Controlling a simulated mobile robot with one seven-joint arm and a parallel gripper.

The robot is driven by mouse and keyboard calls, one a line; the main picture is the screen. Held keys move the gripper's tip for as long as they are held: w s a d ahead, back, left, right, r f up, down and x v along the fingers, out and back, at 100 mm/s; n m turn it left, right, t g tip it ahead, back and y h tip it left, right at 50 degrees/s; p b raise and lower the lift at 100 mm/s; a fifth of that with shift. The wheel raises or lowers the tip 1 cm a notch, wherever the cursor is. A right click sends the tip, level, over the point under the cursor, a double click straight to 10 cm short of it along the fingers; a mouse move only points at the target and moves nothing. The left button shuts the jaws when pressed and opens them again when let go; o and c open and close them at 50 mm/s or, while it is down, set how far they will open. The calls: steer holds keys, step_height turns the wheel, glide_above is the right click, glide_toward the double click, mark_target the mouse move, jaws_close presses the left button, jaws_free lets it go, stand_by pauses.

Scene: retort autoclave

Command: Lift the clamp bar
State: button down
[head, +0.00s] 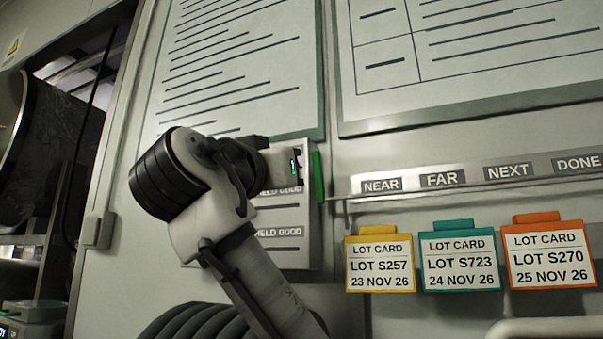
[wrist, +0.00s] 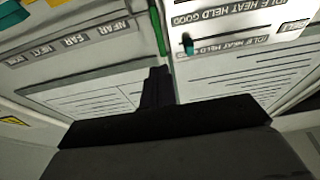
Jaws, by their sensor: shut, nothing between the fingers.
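I cannot pick out the clamp bar for certain in either view. My gripper (head: 300,168) is raised in front of the wall, at the upper right part of a pale panel (head: 290,232) lettered HELD GOOD. A narrow green strip (head: 318,177) stands upright just right of the gripper. In the wrist view my dark fingers (wrist: 158,76) are together and empty. The green strip (wrist: 157,32) and the panel (wrist: 230,52), with a small teal-tipped piece (wrist: 188,44), lie beyond them. I cannot tell whether the fingers touch anything. My arm hides much of the panel.
A label rail (head: 470,178) runs along the wall at right. Yellow (head: 380,263), teal (head: 460,260) and orange (head: 547,255) lot cards hang below it. Printed sheets (head: 235,60) cover the wall above.

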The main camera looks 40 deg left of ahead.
mark_target(319, 169)
steer(key=p+x, duration=0.2)
steer(key=x, duration=0.2)
steer(key=p+x, duration=0.2)
steer(key=x, duration=0.2)
steer(key=p+x, duration=0.2)
steer(key=x, duration=0.2)
steer(key=shift+s+r, duration=0.15)
steer(key=shift+r, duration=0.1)
steer(key=shift+w+a+p, duration=0.1)
steer(key=shift+w+p, duration=0.2)
steer(key=shift+w, duration=0.15)
steer(key=shift+r, duration=0.1)
